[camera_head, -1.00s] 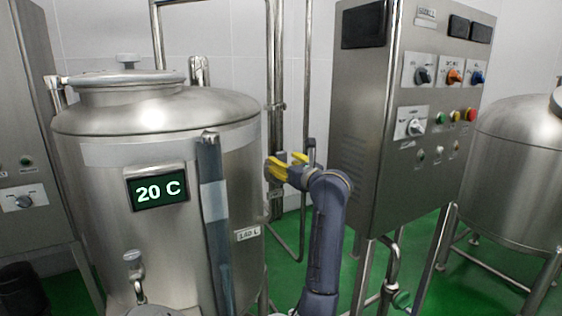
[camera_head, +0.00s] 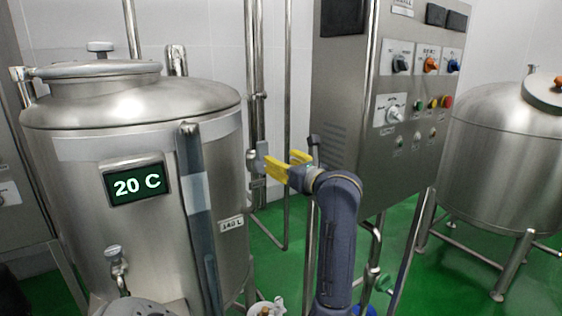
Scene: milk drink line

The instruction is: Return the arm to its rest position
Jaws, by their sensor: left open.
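My left arm (camera_head: 338,235) rises from the bottom edge right of the middle and bends at the top. My left gripper (camera_head: 284,162) has yellow fingers. They are spread open with nothing between them. The gripper points left, in front of the vertical steel pipes and just right of a small grey fitting (camera_head: 261,158) by the pipe. In the picture a gap shows between the gripper and the tank on the left. My right gripper is not in view.
A steel tank (camera_head: 80,210) with a "20 C" display (camera_head: 137,184) stands left. A steel control cabinet (camera_head: 350,130) with knobs and coloured buttons stands behind my arm. Another tank (camera_head: 505,165) on legs stands right. Green floor (camera_head: 455,275) shows between them.

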